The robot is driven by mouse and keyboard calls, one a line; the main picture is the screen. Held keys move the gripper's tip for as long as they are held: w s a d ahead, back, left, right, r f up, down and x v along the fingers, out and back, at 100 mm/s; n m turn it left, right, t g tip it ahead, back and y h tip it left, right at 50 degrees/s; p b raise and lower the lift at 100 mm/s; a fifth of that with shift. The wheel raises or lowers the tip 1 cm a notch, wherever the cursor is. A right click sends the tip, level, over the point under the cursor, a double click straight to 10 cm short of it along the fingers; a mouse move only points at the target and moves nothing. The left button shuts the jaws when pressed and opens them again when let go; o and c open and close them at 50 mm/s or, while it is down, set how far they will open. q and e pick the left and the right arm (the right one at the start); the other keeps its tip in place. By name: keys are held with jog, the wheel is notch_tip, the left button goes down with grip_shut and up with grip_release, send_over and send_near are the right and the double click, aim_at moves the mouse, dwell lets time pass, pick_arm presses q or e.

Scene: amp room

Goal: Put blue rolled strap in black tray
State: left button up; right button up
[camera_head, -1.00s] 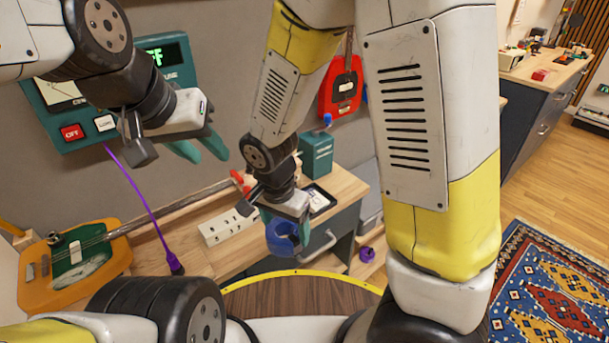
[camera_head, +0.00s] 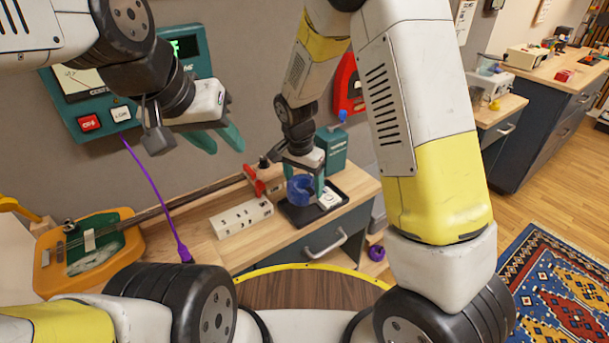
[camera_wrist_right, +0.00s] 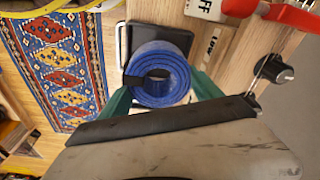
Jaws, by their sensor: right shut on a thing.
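The blue rolled strap (camera_head: 299,189) is held between the green fingers of my right gripper (camera_head: 305,182), which is shut on it. In the right wrist view the strap (camera_wrist_right: 158,75) shows as a blue coil with a dark centre, between the fingertips (camera_wrist_right: 160,88). The black tray (camera_head: 338,212) lies on the wooden bench, and the strap is over it; I cannot tell whether they touch. The tray's rim (camera_wrist_right: 121,50) shows beside the strap in the wrist view. My left gripper (camera_head: 222,138) is open and empty in front of the wall panel.
An orange guitar-like body (camera_head: 85,255) lies at left. A purple roll (camera_head: 376,253) is below the bench.

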jog(key=shift+s+f, duration=0.1)
jog(key=shift+f, duration=1.4)
jog(key=shift+f, duration=0.25)
jog(key=shift+f, duration=0.35)
jog(key=o, duration=1.6)
